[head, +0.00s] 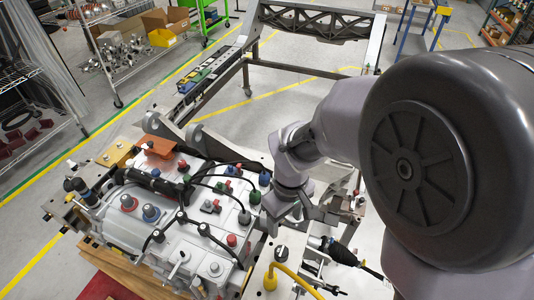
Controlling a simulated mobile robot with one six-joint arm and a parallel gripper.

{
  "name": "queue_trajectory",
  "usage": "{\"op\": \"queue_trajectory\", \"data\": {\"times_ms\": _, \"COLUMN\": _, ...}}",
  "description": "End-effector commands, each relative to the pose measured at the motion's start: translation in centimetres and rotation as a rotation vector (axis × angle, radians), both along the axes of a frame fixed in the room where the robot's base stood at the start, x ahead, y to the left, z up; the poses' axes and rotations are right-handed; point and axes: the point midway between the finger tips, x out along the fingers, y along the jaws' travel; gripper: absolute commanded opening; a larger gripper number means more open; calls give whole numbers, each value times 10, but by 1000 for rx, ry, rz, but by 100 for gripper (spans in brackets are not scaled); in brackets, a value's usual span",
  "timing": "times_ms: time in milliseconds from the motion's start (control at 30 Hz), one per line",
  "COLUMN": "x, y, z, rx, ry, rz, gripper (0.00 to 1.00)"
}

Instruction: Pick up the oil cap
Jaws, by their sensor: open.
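A white and grey engine-like unit (190,236) sits in the fixture at lower left, with several red, blue, green and black caps on top. I cannot tell for sure which is the oil cap. A round black cap (281,252) is on the pale plate in front, and a green cap (254,197) is at the unit's right edge. My gripper (298,213) is to the right of the unit, pointing down, above the pale plate and behind the black cap. It appears to hold nothing. Its fingertips are small and partly hidden among the fixture parts.
A yellow cable (292,272) and a black plug-like part (340,252) are near the plate. An orange block (159,146) and black hoses rise from the unit. A dark metal frame (315,22) stands behind. My arm covers the right side. Open floor lies beyond the fixture.

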Motion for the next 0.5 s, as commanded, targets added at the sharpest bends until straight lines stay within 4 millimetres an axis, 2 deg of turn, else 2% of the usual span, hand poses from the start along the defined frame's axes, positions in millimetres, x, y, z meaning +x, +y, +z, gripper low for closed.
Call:
{"op": "queue_trajectory", "data": {"times_ms": 300, "x": -1, "y": 0, "z": -93, "rx": -7, "ry": 13, "rz": 17, "gripper": 60}}
{"op": "queue_trajectory", "data": {"times_ms": 400, "x": -1, "y": 0, "z": -115, "rx": -5, "ry": 11, "rz": 16, "gripper": 60}}
{"op": "queue_trajectory", "data": {"times_ms": 500, "x": 0, "y": 0, "z": -125, "rx": -5, "ry": 9, "rz": 15, "gripper": 60}}
